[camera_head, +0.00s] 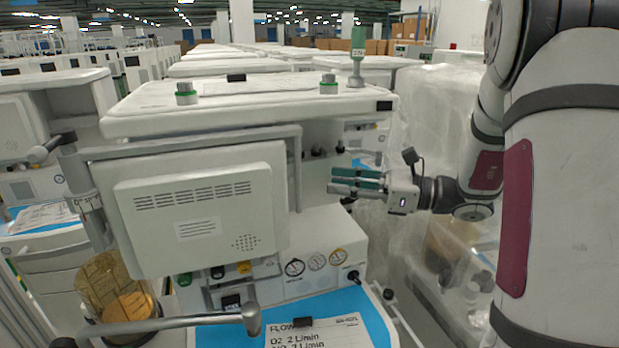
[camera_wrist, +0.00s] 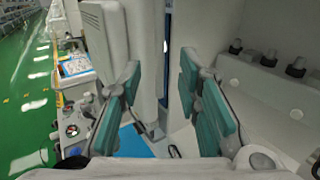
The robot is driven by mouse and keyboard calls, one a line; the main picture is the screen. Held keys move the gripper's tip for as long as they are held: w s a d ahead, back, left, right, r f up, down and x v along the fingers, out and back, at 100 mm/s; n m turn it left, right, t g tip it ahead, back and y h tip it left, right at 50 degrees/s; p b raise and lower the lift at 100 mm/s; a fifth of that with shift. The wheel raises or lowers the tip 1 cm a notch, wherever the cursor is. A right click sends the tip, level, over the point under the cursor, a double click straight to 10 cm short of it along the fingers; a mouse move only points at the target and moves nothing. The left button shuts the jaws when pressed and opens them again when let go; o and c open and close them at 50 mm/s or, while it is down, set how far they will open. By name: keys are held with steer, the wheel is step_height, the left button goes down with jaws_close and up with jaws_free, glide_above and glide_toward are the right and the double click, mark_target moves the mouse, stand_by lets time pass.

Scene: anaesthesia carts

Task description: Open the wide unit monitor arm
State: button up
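The wide unit's monitor (camera_head: 155,255) hangs in front of the cart with its vented grey-white back toward the head camera. Its arm bracket and post (camera_head: 85,190) are at the left, and a grey bar runs along the top. My gripper (camera_head: 332,182) is right of the monitor, apart from it in the head view, with teal fingers pointing left. In the wrist view my gripper (camera_wrist: 159,68) is open, with a gap between its teal pads. The vented panel (camera_wrist: 104,40) shows left of and behind the left finger. A pale upright part stands beyond the gap; contact cannot be told.
The cart's top shelf (camera_head: 250,105) overhangs above the gripper. Gauges (camera_head: 295,267) and a blue work surface (camera_head: 350,305) lie below. A grey bar (camera_head: 170,324) crosses the front left, near an amber canister (camera_head: 115,290). Plastic-wrapped equipment (camera_head: 430,120) stands at the right.

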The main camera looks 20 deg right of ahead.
steer(key=x, duration=0.7)
steer(key=shift+p, duration=0.45)
steer(key=shift+c, duration=0.5)
jaws_close()
